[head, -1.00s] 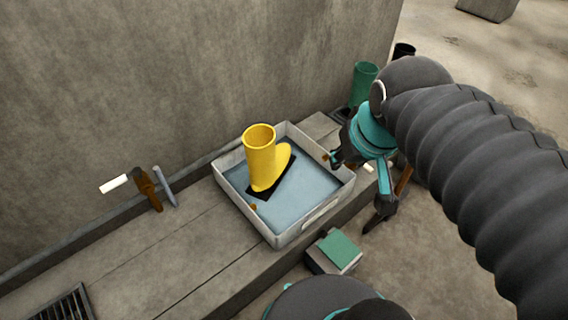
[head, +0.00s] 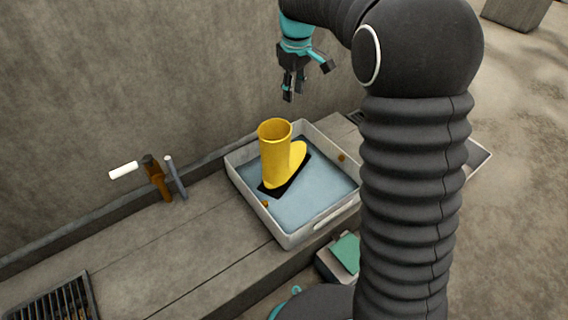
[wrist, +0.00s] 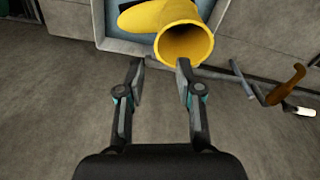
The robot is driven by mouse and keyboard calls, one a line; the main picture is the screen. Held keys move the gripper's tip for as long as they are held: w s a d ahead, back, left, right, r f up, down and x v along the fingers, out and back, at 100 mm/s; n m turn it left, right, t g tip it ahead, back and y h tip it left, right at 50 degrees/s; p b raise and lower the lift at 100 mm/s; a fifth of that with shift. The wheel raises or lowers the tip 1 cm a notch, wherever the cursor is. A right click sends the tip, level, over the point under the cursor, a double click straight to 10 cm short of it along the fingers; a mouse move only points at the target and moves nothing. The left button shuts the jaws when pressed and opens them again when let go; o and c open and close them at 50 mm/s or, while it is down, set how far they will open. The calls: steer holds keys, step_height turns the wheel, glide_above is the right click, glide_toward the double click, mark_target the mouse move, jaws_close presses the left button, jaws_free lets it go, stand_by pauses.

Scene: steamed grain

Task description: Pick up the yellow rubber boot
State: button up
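The yellow rubber boot (head: 276,157) stands upright on a dark mat in a white tray with a blue-grey floor. In the wrist view the boot (wrist: 160,18) is seen from above, its round open top facing the camera just beyond my fingertips. My gripper (head: 288,94) hangs above the boot's top in the head view, fingers pointing down. In the wrist view my gripper (wrist: 160,66) is open, its two fingers spread with nothing between them. The boot's rim lies close ahead of the right finger; I cannot tell whether they touch.
The white tray (head: 244,188) stands on a concrete ledge (head: 170,255) against a wall (head: 120,80). A brown-handled tool (head: 158,180) and a white-handled brush-like thing (head: 124,171) lean at the left. A green-topped box (head: 346,252) sits below the tray.

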steer(key=n, duration=0.1)
glide_above(284, 134)
steer(key=shift+g, duration=0.4)
steer(key=f, duration=0.5)
steer(key=shift+w+a, duration=0.1)
steer(key=shift+w, duration=0.15)
steer(key=shift+w+a+f+n+b, duration=0.1)
steer(key=shift+w+f+n+b, duration=0.1)
steer(key=shift+f, duration=0.15)
steer(key=shift+w+a+f+n+b, duration=0.1)
steer(key=shift+f+n+b, duration=0.1)
steer(key=shift+f, duration=0.1)
step_height(284, 134, down, 8)
steer(key=shift+s+r+b, duration=0.1)
steer(key=shift+b, duration=0.5)
steer(key=shift+s+d+f+b, duration=0.15)
steer(key=shift+f+b, duration=0.15)
steer(key=shift+f, duration=1.05)
steer(key=shift+s+d+f+b, duration=0.1)
steer(key=shift+f+b, duration=0.15)
steer(key=shift+f, duration=1.1)
jaws_close()
steer(key=shift+r, duration=0.1)
